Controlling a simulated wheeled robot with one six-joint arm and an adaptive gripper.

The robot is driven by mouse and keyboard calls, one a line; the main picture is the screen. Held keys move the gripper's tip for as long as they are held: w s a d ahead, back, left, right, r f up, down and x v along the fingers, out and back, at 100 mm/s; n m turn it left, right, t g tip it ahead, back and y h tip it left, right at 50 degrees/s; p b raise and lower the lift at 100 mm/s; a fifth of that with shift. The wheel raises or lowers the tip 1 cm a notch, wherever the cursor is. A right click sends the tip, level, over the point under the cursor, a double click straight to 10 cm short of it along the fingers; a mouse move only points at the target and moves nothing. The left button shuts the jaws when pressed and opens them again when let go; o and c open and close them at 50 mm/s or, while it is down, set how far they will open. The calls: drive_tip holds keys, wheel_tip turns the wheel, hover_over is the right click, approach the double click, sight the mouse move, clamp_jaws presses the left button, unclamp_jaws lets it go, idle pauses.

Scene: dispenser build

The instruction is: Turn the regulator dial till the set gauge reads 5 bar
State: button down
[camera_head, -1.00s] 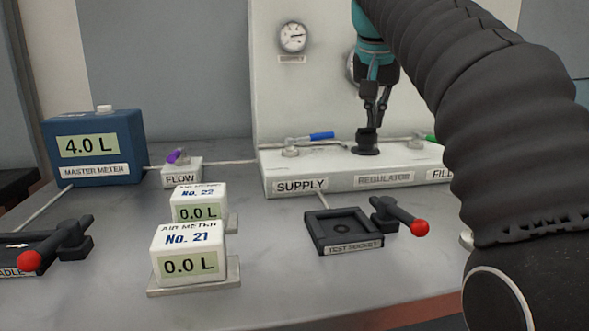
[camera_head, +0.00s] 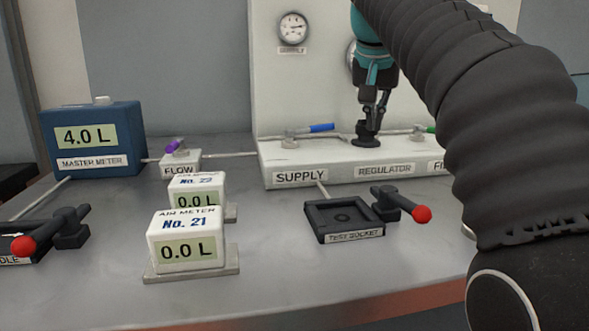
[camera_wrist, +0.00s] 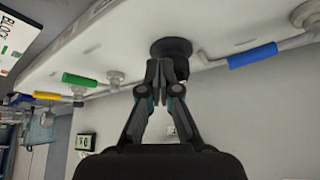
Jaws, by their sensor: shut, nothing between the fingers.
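The regulator dial (camera_head: 365,138) is a black knob on the white panel base, behind the REGULATOR label (camera_head: 385,170). My gripper (camera_head: 372,118) points down at it with its fingers together and empty. In the wrist view, the closed fingertips (camera_wrist: 158,68) are right by the dial (camera_wrist: 172,46), overlapping its lower edge. I cannot tell whether they touch it. A gauge (camera_head: 351,55) on the upright panel shows only a sliver beside my arm, so its needle is hidden.
A SUPPLY gauge (camera_head: 293,28) is on the panel's left. A blue-handled valve (camera_head: 320,128) and a green-handled one (camera_head: 430,129) flank the dial. The test socket (camera_head: 343,235) with its red-tipped lever (camera_head: 421,214) and air meter No. 21 (camera_head: 187,241) stand in front.

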drive_tip(key=shift+w+a+p, duration=0.1)
drive_tip(key=shift+w+p, duration=0.35)
drive_tip(key=shift+w, duration=0.05)
idle(0.8)
drive_tip(key=shift+a+p, duration=0.55)
drive_tip(key=shift+p, duration=0.4)
drive_tip(key=shift+w+a+p, duration=0.35)
drive_tip(key=shift+a+p, duration=0.1)
idle(0.5)
drive_tip(key=shift+s+a, duration=0.25)
drive_tip(key=shift+s, duration=0.05)
drive_tip(key=shift+r, duration=3)
